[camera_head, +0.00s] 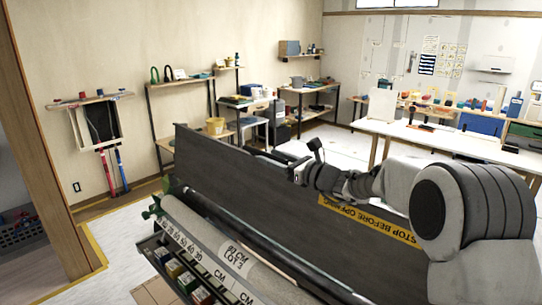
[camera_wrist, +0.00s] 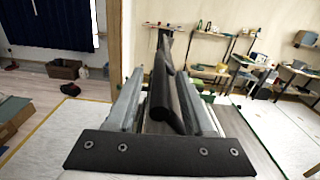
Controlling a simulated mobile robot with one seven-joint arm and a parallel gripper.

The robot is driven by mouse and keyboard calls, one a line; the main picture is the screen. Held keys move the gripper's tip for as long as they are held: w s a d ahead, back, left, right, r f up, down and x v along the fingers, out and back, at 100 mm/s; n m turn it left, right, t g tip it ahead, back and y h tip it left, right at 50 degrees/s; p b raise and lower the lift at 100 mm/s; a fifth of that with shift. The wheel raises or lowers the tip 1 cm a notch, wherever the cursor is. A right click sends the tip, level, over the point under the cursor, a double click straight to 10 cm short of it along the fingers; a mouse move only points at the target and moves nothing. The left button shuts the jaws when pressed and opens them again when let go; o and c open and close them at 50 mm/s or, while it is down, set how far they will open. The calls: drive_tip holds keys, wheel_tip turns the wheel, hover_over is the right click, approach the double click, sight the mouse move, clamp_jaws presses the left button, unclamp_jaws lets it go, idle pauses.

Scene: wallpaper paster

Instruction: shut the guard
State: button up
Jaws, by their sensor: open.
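The guard (camera_head: 260,195) is a long dark grey panel standing raised along the back of the machine, with a yellow "STOP BEFORE OPENING" label (camera_head: 368,220) on its face. My gripper (camera_head: 268,156) is at the panel's upper edge, left of the middle, with my arm reaching in from the right. In the wrist view my gripper (camera_wrist: 160,76) has its two grey fingers apart. A dark, round-ended bar (camera_wrist: 160,98) runs between them; I cannot tell whether it is the guard's edge or whether a finger touches it.
Below the guard lie a printed paper roll (camera_head: 205,240) and a tray of small boxes (camera_head: 178,275). A white worktable (camera_head: 440,138) stands behind at the right. Shelves (camera_head: 180,82) line the back wall. A wooden post (camera_head: 45,150) stands at the left.

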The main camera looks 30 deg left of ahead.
drive_tip(key=shift+w+a, duration=0.1)
drive_tip(key=shift+a, duration=0.4)
clamp_jaws()
idle(1.2)
